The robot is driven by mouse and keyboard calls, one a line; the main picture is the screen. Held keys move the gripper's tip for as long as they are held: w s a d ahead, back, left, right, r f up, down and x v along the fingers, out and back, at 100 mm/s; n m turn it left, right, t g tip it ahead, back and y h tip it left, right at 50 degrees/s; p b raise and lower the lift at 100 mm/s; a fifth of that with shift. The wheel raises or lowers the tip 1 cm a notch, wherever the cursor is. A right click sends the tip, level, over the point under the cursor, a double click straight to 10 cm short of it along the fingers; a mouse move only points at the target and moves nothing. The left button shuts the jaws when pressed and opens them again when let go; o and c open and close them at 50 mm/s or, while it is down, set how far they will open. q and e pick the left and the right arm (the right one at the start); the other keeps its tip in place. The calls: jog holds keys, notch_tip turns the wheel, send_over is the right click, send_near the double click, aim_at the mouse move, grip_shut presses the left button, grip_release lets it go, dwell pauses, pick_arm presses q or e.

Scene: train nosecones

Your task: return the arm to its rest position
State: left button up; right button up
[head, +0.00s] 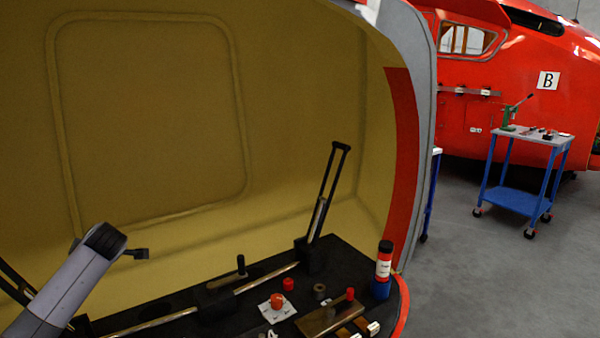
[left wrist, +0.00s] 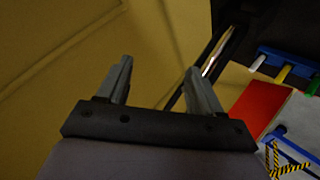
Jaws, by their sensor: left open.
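My left arm (head: 70,290) comes in at the lower left of the head view, in front of the yellow inner wall of the nosecone (head: 150,110). Its fingers cannot be made out clearly there. In the left wrist view my left gripper (left wrist: 159,63) is open, with its two grey fingers apart and nothing between them. The yellow wall and a dark bar lie behind the fingers. My right gripper is in neither view.
A black shelf (head: 240,318) inside the nosecone bears a metal rod, a black lever (head: 328,190), small red parts and a red-and-blue bottle (head: 383,268). A blue cart (head: 520,200) stands at right before a red nosecone marked B. Grey floor between is clear.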

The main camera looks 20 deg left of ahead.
pick_arm(q)
jog(key=w+d+r+m+t+h, duration=0.3)
jog(key=w+d+r+m+t, duration=0.3)
jog(key=m, duration=0.7)
jog(key=w+d+r+m+t+h, duration=0.25)
jog(key=w+r+m+t, duration=0.4)
jog(key=m, duration=0.75)
jog(key=s+d+f+m+g+h, duration=0.15)
jog(key=s+d+f, duration=0.35)
jog(key=d+f, duration=0.55)
jog(key=s+d+f+h, duration=0.35)
jog(key=d+f, duration=0.35)
jog(key=f, duration=0.7)
jog(key=s+d+f+n+g, duration=0.1)
jog(key=s+d+f, duration=0.3)
jog(key=s, duration=0.4)
jog(key=s+d+f+g+h, duration=0.1)
jog(key=s+d+f, duration=0.3)
jog(key=s, duration=0.5)
jog(key=s+d+f+n+g+h, duration=0.1)
jog(key=s+d+f+g, duration=0.1)
jog(key=s+d+f, duration=0.2)
jog(key=s+d, duration=0.3)
jog(key=s, duration=0.1)
jog(key=shift+s+d+f+n, duration=0.15)
jog(key=shift+s+d+n, duration=0.1)
jog(key=shift+d+n, duration=0.15)
